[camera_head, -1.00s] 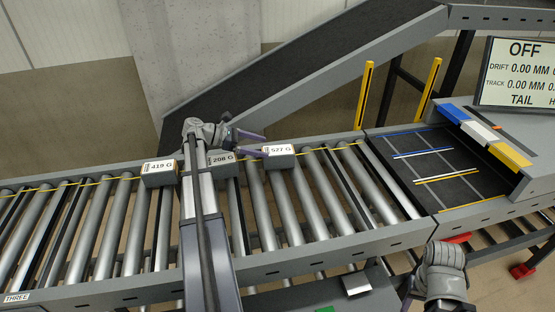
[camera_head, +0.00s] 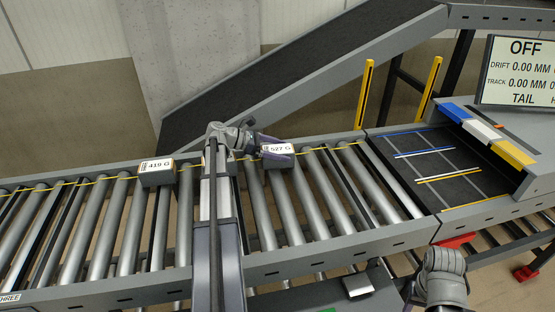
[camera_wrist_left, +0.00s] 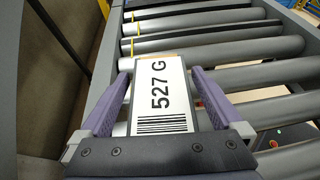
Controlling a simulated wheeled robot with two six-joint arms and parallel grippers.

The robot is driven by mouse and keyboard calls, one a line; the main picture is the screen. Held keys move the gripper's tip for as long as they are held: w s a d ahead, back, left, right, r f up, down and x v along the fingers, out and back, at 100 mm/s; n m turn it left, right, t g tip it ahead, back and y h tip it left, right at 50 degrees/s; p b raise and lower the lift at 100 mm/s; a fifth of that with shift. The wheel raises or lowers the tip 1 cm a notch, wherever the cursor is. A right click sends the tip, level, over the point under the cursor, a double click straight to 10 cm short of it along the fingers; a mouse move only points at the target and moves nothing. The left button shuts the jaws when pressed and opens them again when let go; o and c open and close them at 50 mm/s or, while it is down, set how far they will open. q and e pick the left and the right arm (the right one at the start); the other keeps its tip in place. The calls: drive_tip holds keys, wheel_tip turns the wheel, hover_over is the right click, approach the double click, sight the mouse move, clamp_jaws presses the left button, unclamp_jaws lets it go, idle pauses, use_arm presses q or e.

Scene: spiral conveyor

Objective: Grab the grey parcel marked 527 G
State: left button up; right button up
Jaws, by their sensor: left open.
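The grey parcel marked 527 G (camera_head: 278,148) sits on the conveyor rollers near the far rail. Its white label faces up, and it fills the middle of the left wrist view (camera_wrist_left: 160,95). My left gripper (camera_head: 274,150) is open, with one finger on each side of this parcel. In the left wrist view the purple fingers (camera_wrist_left: 161,85) flank it, with a gap visible at the left finger; whether the right finger touches cannot be told. My right arm shows at the lower right in the head view, but its gripper does not show.
A parcel marked 419 G (camera_head: 156,172) sits on the rollers to the left of my left arm. A dark belt section (camera_head: 440,165) with coloured lines lies to the right. A screen (camera_head: 520,72) reads OFF. The rollers right of the 527 G parcel are clear.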

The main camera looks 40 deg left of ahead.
use_arm(q)
clamp_jaws()
idle(0.8)
